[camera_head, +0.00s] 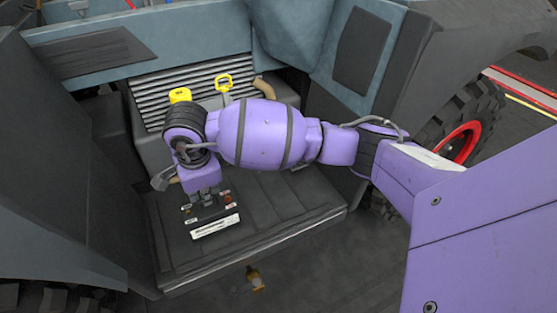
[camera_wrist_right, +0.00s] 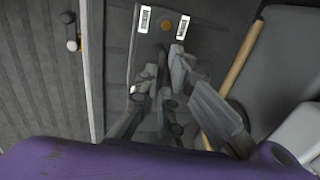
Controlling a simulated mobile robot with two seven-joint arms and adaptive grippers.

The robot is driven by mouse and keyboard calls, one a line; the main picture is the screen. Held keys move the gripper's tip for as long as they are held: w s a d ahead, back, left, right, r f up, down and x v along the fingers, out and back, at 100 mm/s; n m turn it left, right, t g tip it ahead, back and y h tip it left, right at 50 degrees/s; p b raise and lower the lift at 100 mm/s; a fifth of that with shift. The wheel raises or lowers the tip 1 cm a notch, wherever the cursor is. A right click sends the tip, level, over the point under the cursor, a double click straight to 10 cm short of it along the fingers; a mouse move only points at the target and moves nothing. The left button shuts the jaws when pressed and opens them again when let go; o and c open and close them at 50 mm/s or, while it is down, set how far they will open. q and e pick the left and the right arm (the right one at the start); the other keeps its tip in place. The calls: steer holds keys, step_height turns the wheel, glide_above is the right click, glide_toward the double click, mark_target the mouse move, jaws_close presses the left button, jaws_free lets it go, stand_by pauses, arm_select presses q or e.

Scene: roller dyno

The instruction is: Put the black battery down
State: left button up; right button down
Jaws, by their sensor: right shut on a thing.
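The black battery (camera_head: 209,212) has a white label on its front face and small white labels on top. It appears upright, over the dark ribbed tray floor (camera_head: 285,220) of the vehicle bay. I cannot tell whether its underside touches that floor. My right gripper (camera_head: 207,192) reaches down from above and is shut on the battery. In the right wrist view, the gripper's fingers (camera_wrist_right: 160,82) are around the battery (camera_wrist_right: 150,45), whose top shows two white labels and a round yellowish part. The fingers hide part of it. My left gripper is out of view.
Blue-grey body panels (camera_head: 290,35) surround the bay. The floor right of the battery is clear. A small brass-coloured part (camera_head: 254,278) is in front.

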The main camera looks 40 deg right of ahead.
mark_target(212, 215)
steer(key=c, duration=1.9)
jaws_free()
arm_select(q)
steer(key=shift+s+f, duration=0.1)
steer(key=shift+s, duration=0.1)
arm_select(e)
steer(key=shift+r, duration=0.1)
